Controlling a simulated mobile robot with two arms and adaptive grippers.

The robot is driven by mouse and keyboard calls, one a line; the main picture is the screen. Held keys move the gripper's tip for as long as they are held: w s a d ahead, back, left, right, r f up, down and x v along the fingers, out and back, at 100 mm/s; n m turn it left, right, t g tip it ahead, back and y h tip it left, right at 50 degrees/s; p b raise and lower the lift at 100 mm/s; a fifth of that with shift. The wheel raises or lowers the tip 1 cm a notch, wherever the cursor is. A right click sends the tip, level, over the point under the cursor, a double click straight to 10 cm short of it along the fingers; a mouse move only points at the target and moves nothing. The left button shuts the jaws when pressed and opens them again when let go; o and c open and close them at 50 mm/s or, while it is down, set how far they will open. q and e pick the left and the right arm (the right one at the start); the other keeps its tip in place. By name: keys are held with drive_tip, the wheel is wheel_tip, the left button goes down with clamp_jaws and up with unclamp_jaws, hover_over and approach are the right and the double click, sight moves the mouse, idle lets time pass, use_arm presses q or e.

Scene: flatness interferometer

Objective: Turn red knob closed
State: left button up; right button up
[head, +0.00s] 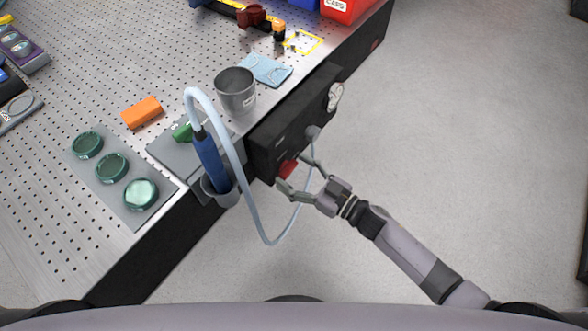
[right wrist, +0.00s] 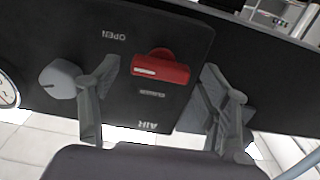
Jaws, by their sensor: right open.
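The red knob (head: 288,169) sits on the front of a black panel box (head: 268,143) at the table's edge. In the right wrist view the red knob (right wrist: 160,68) has a bar handle with a white mark at its left end, and the labels OPEN, CLOSED and AIR show upside down around it. My right gripper (head: 298,174) is open, with its fingers on either side of the knob; in the right wrist view the gripper (right wrist: 160,88) shows gaps between both fingers and the knob. My left gripper is not in view.
A grey knob (right wrist: 60,78) and a gauge (head: 335,96) are on the same panel. A pale hose (head: 248,205) loops down beside my right gripper from a blue wand (head: 211,162) in a holder. A metal cup (head: 236,91) stands behind the box.

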drive_tip(key=shift+w+a, duration=0.2)
drive_tip(key=shift+a, duration=0.05)
drive_tip(key=shift+c, duration=0.4)
drive_tip(key=c, duration=1.1)
